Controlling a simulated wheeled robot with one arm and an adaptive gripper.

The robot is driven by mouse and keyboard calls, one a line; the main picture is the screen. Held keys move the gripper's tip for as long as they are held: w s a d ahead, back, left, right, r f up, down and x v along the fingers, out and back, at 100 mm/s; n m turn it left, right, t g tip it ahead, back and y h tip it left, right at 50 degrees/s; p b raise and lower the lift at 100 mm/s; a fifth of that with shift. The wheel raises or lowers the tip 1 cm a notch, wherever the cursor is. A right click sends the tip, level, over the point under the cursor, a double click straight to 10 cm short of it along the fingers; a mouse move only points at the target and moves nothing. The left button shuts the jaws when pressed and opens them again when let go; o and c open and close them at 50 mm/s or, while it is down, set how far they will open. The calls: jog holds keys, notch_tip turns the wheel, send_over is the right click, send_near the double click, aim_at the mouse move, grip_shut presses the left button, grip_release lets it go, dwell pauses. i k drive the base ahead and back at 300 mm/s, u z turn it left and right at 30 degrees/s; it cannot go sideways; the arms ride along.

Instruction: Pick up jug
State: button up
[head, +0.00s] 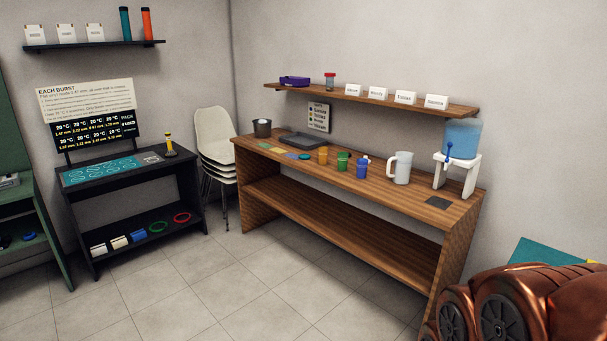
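The jug (402,168) is pale grey-white with a handle on its left side. It stands upright on the wooden table (411,193), right of the coloured cups and left of the water dispenser. In the head view, copper-coloured parts of my own body fill the lower right corner. My gripper is not in view, so its state does not show. Nothing is touching the jug.
An orange cup (323,155), a green cup (342,161) and a blue cup (362,168) stand left of the jug. A water dispenser (462,140) on a white stand is to its right. A shelf (420,105) hangs above. The tiled floor (265,290) in front is clear.

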aim_at(403, 161)
jog(key=z, duration=0.05)
jog(key=i, duration=0.9)
jog(key=z, duration=0.1)
